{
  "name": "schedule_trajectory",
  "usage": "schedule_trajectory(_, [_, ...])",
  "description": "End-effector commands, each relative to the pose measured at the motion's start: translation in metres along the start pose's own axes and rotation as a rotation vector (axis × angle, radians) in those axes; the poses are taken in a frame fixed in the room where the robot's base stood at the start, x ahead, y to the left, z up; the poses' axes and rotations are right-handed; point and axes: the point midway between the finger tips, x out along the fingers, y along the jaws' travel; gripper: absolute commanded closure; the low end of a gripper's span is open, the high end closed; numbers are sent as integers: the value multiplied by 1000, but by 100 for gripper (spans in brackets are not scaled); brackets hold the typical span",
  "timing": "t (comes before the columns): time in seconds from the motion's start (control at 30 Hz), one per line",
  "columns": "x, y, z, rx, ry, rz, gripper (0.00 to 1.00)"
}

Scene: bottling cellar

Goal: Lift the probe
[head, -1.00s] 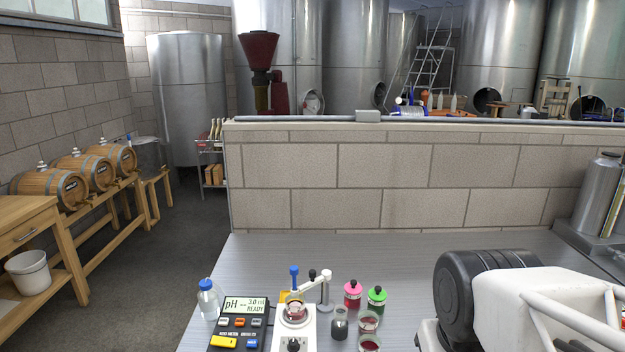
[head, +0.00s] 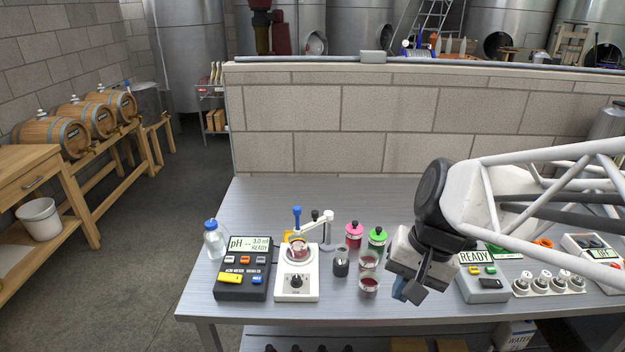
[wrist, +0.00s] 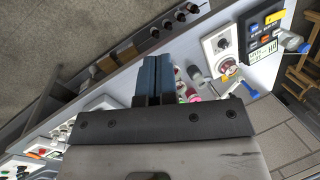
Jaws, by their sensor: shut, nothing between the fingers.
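The probe (head: 297,216) has a blue top and stands upright at the white stirrer (head: 297,282), by the stand's white arm (head: 318,222). Its lower end is at a small beaker of red liquid (head: 298,247) on the stirrer; I cannot tell how deep it sits. In the wrist view the blue top (wrist: 250,89) shows at the right. My gripper (head: 401,292) is to the right of the probe, apart from it, over the bench's front part. Its blue-grey fingers (wrist: 154,66) are together and empty.
The pH meter (head: 244,270) stands left of the stirrer, with a clear bottle (head: 213,243) behind it. Pink-capped (head: 354,235) and green-capped (head: 377,240) bottles and small beakers (head: 369,285) stand between stirrer and gripper. A block wall (head: 400,125) closes the bench's back.

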Motion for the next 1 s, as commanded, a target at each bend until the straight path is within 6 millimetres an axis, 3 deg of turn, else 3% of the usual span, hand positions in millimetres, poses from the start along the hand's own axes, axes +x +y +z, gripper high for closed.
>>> schedule_trajectory(0.57, [40, -66, -72, 405, -387, -313, 100])
schedule_trajectory(1.0, [69, -104, -147, 698, -672, -554, 100])
